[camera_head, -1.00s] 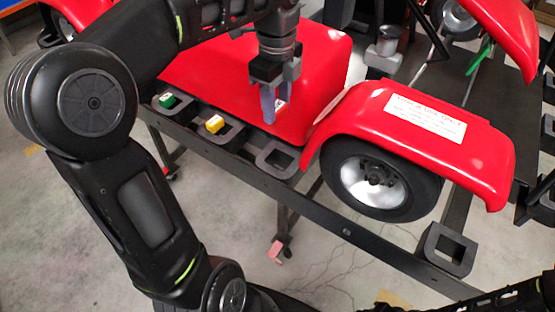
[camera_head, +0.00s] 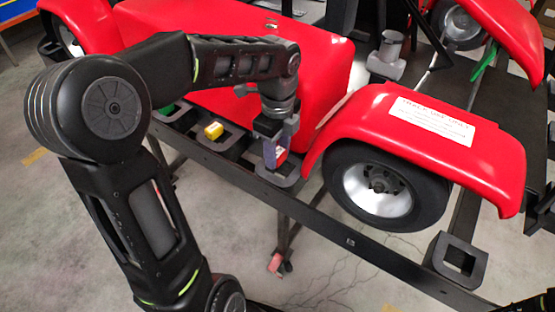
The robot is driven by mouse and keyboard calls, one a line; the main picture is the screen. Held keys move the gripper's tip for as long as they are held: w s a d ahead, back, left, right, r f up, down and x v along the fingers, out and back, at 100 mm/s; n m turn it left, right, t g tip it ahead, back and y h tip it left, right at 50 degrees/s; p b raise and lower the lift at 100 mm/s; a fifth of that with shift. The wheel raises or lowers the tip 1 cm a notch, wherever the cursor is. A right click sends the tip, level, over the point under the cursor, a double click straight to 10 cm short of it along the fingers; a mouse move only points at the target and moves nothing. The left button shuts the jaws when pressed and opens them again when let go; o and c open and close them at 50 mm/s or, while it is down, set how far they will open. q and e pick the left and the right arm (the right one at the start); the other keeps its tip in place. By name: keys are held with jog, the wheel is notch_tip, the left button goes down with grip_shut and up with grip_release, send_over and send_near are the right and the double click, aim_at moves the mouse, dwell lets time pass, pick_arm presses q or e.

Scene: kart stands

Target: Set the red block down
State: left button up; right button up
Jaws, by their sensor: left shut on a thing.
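My left gripper (camera_head: 276,158) points down and is shut on the red block (camera_head: 280,154). Only a small red and pale patch of the block shows between the fingers. The fingers and block are low over the black square holder (camera_head: 290,181) at the right end of the row on the dark frame rail. The fingers hide much of this holder's opening, so I cannot tell whether the block touches it. My right gripper is not in view.
A yellow block (camera_head: 213,131) sits in the neighbouring holder, and a green block (camera_head: 166,108) is partly hidden behind my arm. A red fender (camera_head: 370,118) over a wheel (camera_head: 378,188) stands close to the right. Another empty square holder (camera_head: 457,258) is at lower right.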

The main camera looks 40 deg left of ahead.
aim_at(278, 152)
pick_arm(q)
jog(key=shift+f, duration=1.75)
jog(key=shift+f, duration=0.1)
jog(key=o, duration=1.3)
notch_tip(278, 152, up, 12)
jog(key=shift+r, duration=0.15)
